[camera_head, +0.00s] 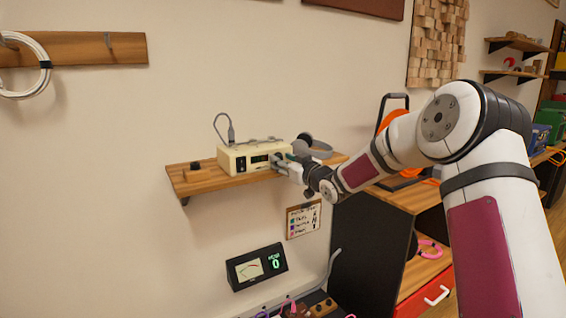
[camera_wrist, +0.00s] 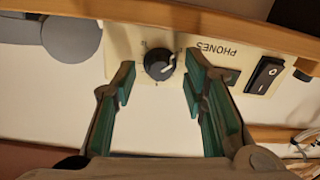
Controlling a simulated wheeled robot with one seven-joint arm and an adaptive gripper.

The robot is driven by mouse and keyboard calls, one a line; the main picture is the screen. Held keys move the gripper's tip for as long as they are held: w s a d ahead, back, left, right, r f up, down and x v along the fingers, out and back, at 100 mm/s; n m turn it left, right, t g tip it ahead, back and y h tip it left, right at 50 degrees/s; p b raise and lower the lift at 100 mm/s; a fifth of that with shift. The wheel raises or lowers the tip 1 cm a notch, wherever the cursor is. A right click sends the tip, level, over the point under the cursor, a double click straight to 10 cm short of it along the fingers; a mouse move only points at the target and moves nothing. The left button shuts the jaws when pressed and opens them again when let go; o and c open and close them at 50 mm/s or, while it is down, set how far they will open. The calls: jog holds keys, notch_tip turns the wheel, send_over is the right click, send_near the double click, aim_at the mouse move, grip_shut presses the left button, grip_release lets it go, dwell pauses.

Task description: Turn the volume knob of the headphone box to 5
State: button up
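The cream headphone box (camera_head: 238,163) sits on a wooden wall shelf. Its front panel (camera_wrist: 212,65) appears upside down in the wrist view, with the word PHONES inverted. The black volume knob (camera_wrist: 158,64) has a white pointer mark and faint scale marks around it; I cannot read the numbers. My gripper (camera_wrist: 160,82) is open, with one green-padded finger on each side of the knob and gaps between pads and knob. In the head view my gripper (camera_head: 283,164) is at the right part of the box front and hides the knob.
A black rocker switch (camera_wrist: 265,75) is beside the knob on the panel. Grey headphones (camera_head: 318,149) lie right of the box. A small black object (camera_head: 195,166) stands on the shelf (camera_head: 205,183) to the left. Below, a meter (camera_head: 257,266) shows a green 0.

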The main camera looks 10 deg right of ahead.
jog(key=shift+w, duration=0.25)
grip_shut()
